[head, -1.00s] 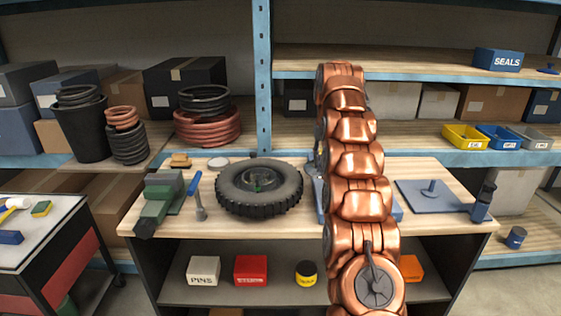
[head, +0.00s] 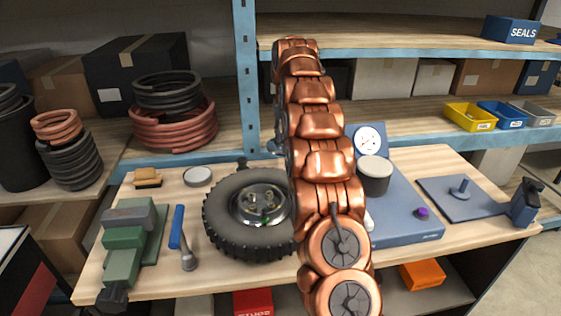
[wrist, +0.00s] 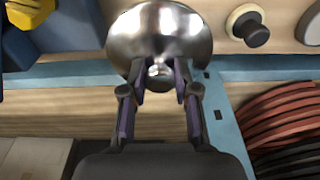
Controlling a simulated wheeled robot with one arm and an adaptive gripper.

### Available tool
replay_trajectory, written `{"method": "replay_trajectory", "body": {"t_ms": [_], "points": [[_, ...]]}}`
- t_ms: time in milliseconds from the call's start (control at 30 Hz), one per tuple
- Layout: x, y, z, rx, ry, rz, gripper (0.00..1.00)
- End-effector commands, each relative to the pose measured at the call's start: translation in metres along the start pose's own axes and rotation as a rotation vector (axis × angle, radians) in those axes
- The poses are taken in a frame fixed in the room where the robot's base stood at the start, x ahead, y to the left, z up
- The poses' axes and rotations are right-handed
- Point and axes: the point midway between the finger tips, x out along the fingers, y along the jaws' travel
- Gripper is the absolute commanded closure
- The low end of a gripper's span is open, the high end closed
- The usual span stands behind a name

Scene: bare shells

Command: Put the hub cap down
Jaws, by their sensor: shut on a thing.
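In the wrist view my gripper (wrist: 158,84) is shut on a shiny silver dome, the hub cap (wrist: 160,35), gripped at a small stub between the fingertips. The cap is at the top of that view. In the head view my copper arm hides the gripper and the cap. A black-tyred wheel (head: 225,225) lies flat on the wooden workbench (head: 205,287), a round metal hub (head: 258,204) at its middle. My arm covers the wheel's right edge.
Left of the wheel are a blue-handled hammer (head: 177,228), a green vise (head: 122,250), a brush (head: 147,177) and a round tin (head: 197,176). A blue scale (head: 405,220) and a plate with a peg (head: 462,193) stand to the right. Shelving with coils (head: 172,130) is behind.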

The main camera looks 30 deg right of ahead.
Motion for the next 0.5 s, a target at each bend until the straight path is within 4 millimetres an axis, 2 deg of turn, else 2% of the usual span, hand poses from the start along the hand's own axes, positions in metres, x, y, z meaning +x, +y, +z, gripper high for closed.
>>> {"method": "replay_trajectory", "body": {"t_ms": [500], "points": [[0.051, 0.001, 0.009, 0.001, -0.005, 0.0, 1.0]]}}
